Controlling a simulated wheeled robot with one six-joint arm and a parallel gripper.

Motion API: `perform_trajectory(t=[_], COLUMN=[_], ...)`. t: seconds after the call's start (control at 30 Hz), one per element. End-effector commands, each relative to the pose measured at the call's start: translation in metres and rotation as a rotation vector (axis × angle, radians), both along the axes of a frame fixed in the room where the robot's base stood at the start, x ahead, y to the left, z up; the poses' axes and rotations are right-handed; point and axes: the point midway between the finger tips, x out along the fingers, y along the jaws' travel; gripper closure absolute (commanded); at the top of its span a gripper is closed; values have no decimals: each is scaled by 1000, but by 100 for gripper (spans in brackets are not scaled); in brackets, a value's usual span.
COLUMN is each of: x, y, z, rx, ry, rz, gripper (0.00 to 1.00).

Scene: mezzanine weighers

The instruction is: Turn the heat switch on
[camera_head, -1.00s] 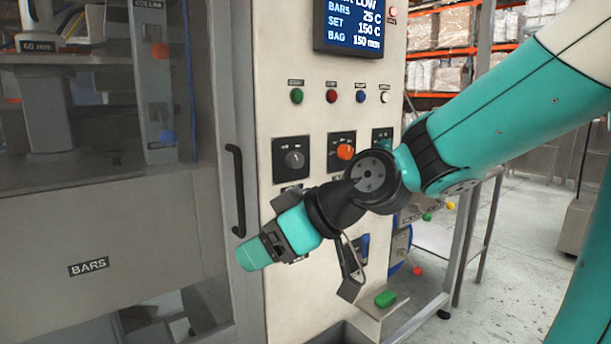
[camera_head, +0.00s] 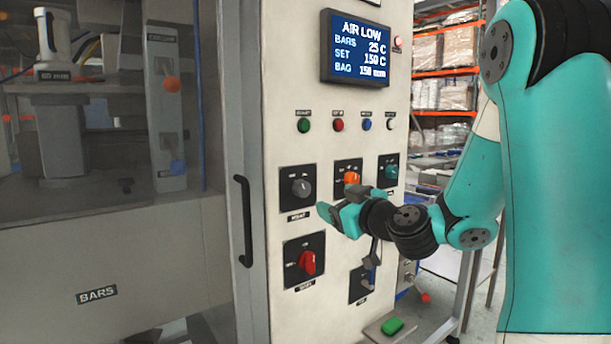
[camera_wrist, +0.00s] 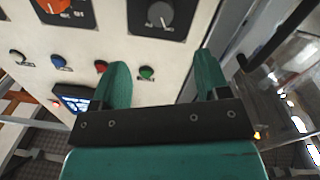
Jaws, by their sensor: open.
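The grey rotary switch (camera_head: 302,187) sits on a black square plate on the cream panel, and the blurred label below it seems to read HEAT. In the wrist view this grey knob (camera_wrist: 158,14) shows near the top, roughly in line with the gap between the fingers. Its pointer is tilted, and I cannot read its setting. My gripper (camera_head: 340,207) is in front of the panel, just right of and below the grey knob. In the wrist view my gripper (camera_wrist: 162,82) has its two teal fingers apart with nothing between them.
An orange knob (camera_head: 351,178) and a teal knob (camera_head: 391,172) lie to the right. A red switch (camera_head: 307,262) is below. Small buttons and a display (camera_head: 357,50) reading AIR LOW are above. A black door handle (camera_head: 244,221) stands out at left.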

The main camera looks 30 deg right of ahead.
Motion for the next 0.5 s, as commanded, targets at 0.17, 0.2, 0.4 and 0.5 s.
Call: perform_trajectory(t=[0.17, 0.2, 0.4, 0.5], x=[36, 45, 87, 103], y=[2, 1, 0, 0], z=[5, 6, 5, 4], rx=[1, 0, 0, 0], ry=[4, 5, 4, 3], rz=[6, 6, 3, 3], gripper=[31, 31, 31, 31])
